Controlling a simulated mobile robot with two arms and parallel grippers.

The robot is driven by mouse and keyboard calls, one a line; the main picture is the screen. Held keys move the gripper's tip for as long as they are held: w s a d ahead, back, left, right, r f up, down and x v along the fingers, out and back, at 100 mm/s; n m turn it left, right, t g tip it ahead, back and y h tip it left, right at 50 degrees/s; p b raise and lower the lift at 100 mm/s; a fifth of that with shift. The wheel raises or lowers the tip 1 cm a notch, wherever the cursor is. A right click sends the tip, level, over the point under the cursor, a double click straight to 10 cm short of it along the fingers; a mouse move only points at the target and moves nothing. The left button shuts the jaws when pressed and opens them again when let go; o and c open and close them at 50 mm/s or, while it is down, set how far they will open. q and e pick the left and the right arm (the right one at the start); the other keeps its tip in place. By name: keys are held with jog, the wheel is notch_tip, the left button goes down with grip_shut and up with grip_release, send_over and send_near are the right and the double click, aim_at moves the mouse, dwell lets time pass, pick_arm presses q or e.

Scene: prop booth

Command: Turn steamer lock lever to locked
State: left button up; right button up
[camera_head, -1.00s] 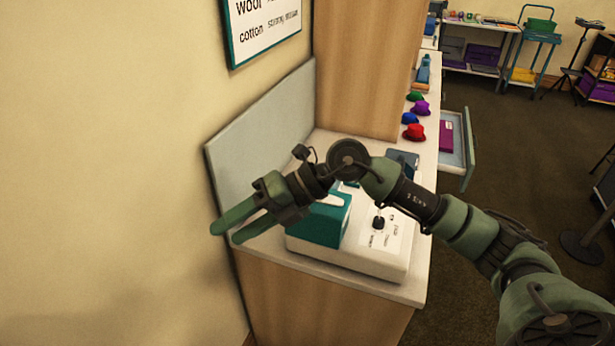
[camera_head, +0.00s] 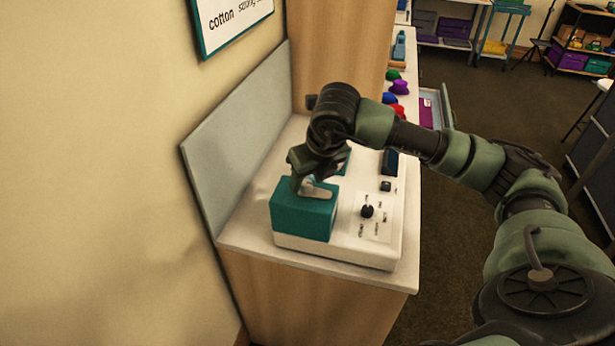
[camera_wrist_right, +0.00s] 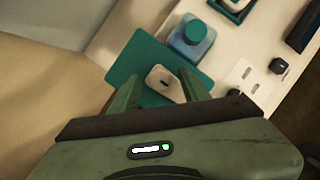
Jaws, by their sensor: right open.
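The steamer has a white base (camera_head: 390,246) and a teal block (camera_head: 300,217) on its left part, standing on the counter. A pale lock lever (camera_head: 320,191) lies on top of the teal block, partly covered by my gripper in the head view. In the right wrist view the pale lever (camera_wrist_right: 161,82) shows between the two green fingers, over the teal surface (camera_wrist_right: 124,68). My right gripper (camera_wrist_right: 160,76) is open and points down just above the block. I cannot tell whether a finger touches the lever. My left gripper is not in view.
A black knob (camera_head: 367,211) with printed labels sits on the steamer's right. A blue tank with a teal cap (camera_wrist_right: 192,34) stands beyond the lever. A grey panel (camera_head: 235,140) borders the counter's left. Small coloured hats and an open drawer (camera_head: 441,106) lie farther back.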

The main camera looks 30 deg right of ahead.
jog(key=shift+w+f, duration=0.1)
jog(key=shift+f, duration=0.15)
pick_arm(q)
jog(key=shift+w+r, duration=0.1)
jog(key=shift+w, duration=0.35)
pick_arm(e)
jog(key=shift+c, duration=0.4)
grip_shut()
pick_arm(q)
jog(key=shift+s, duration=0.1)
